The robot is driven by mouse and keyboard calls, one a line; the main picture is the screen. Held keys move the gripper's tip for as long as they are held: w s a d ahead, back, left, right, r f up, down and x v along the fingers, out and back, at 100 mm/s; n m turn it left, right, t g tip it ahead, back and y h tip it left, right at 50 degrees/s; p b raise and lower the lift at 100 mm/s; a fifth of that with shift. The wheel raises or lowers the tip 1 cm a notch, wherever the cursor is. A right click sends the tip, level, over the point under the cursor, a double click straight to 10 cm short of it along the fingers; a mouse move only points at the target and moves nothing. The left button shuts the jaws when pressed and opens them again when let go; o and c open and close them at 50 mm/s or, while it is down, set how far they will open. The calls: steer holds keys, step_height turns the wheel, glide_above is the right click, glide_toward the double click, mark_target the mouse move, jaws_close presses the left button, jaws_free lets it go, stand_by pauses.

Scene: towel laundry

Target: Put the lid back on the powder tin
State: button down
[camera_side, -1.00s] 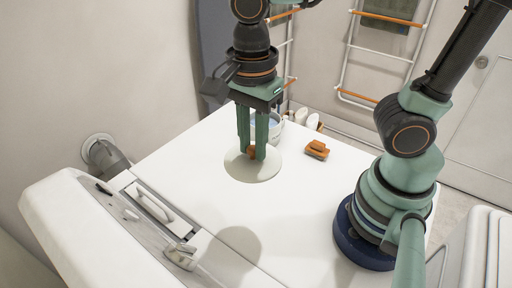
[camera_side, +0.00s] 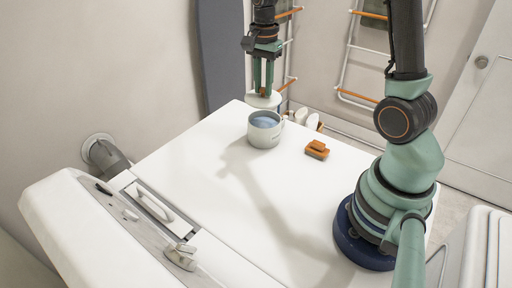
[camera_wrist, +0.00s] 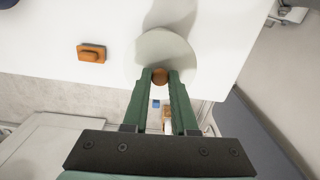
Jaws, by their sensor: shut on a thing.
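The powder tin (camera_side: 266,136) is a pale grey round pot standing upright and open on the white top, with blue powder inside. My gripper (camera_side: 263,91) is shut on the orange-brown knob (camera_wrist: 160,76) of the pale round lid (camera_side: 264,101). The lid hangs roughly level in the air, just above the tin's rim in the side view and apart from it; its exact depth relative to the tin is unclear. In the wrist view the lid (camera_wrist: 160,45) shows beyond my fingertips, and the tin is not seen there.
An orange block-like brush (camera_side: 317,150) lies on the white top (camera_side: 215,180) right of the tin. White bottles (camera_side: 312,121) stand behind the far edge. A grey ironing board (camera_side: 220,50) leans at the wall. The front and left of the top are clear.

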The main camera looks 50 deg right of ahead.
steer(key=shift+d+f, duration=0.3)
steer(key=shift+d, duration=0.25)
steer(key=shift+f, duration=3.05)
steer(key=shift+f, duration=0.2)
steer(key=shift+c, duration=0.7)
jaws_free()
steer(key=shift+r, duration=0.1)
steer(key=shift+r, duration=3.45)
